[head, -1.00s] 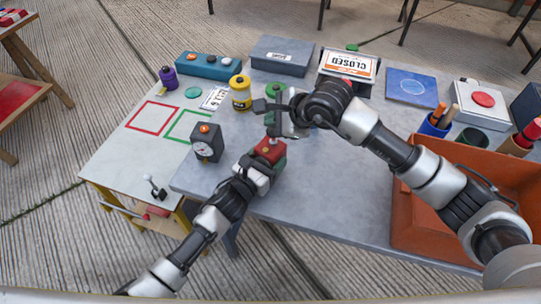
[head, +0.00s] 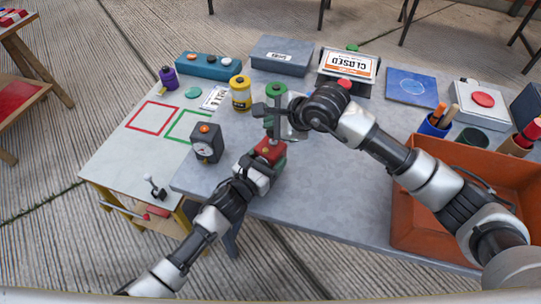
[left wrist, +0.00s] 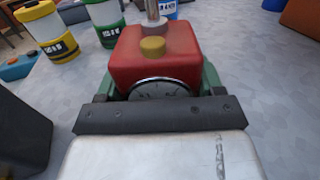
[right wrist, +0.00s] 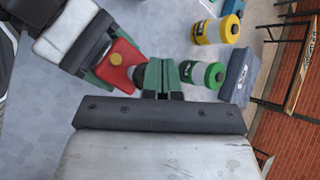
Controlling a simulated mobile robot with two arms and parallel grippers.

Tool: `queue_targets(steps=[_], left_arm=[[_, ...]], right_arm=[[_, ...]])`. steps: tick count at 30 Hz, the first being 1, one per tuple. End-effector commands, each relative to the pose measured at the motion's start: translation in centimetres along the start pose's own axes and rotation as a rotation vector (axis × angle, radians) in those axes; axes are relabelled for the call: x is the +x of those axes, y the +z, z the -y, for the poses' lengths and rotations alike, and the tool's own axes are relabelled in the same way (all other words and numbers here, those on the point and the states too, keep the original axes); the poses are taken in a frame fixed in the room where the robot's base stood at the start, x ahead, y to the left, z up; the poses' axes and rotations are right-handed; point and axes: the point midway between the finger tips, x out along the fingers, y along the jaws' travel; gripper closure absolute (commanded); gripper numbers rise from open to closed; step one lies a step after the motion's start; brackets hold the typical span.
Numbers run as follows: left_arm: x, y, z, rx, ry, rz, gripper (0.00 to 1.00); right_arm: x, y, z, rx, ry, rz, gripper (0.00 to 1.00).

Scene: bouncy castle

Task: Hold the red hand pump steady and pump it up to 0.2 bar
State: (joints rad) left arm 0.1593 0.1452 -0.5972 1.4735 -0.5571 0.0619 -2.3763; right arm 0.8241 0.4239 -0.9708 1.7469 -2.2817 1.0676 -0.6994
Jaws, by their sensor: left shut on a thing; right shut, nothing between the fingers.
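The red hand pump (head: 269,150) stands on the grey table with a grey rod (head: 276,128) rising from its top. It has a yellow knob (left wrist: 152,46) and a dial (left wrist: 160,88), partly hidden by my gripper in the left wrist view. My left gripper (head: 264,162) is shut on the pump, its green fingers on either side of the red body. My right gripper (head: 270,121) is shut and empty, close beside the rod above the pump. In the right wrist view its closed fingers (right wrist: 161,78) lie between the pump (right wrist: 119,64) and a green canister (right wrist: 204,74). Contact with the rod cannot be told.
A yellow canister (head: 241,94) and a black gauge box (head: 207,143) stand to the left. An orange bin (head: 440,215) fills the right. The table's front middle is clear.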

Motion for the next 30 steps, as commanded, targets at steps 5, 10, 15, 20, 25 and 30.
queue_targets(steps=[5, 10, 15, 20, 25, 30], left_arm=[[-0.1, -0.2, 0.0, -0.001, 0.0, -0.004, 0.73], [-0.1, -0.2, 0.1, -0.001, -0.001, -0.003, 0.73], [-0.1, -0.1, 0.1, 0.0, -0.002, -0.001, 0.73], [-0.1, -0.1, 0.2, 0.001, -0.004, 0.0, 0.73], [0.0, -0.1, 0.2, 0.001, -0.005, 0.001, 0.73], [0.0, -0.1, 0.2, 0.001, -0.005, 0.002, 0.73]], right_arm=[[1.5, -1.1, -1.1, 0.002, 0.001, -0.001, 1.0], [2.2, -1.6, -1.6, 0.001, 0.002, -0.002, 1.0], [2.5, -1.9, -1.9, 0.002, 0.006, -0.007, 1.0], [2.6, -2.1, -2.0, 0.003, 0.01, -0.01, 1.0], [2.6, -2.2, -2.1, 0.004, 0.012, -0.013, 1.0], [2.6, -2.2, -2.2, 0.004, 0.013, -0.014, 1.0]])
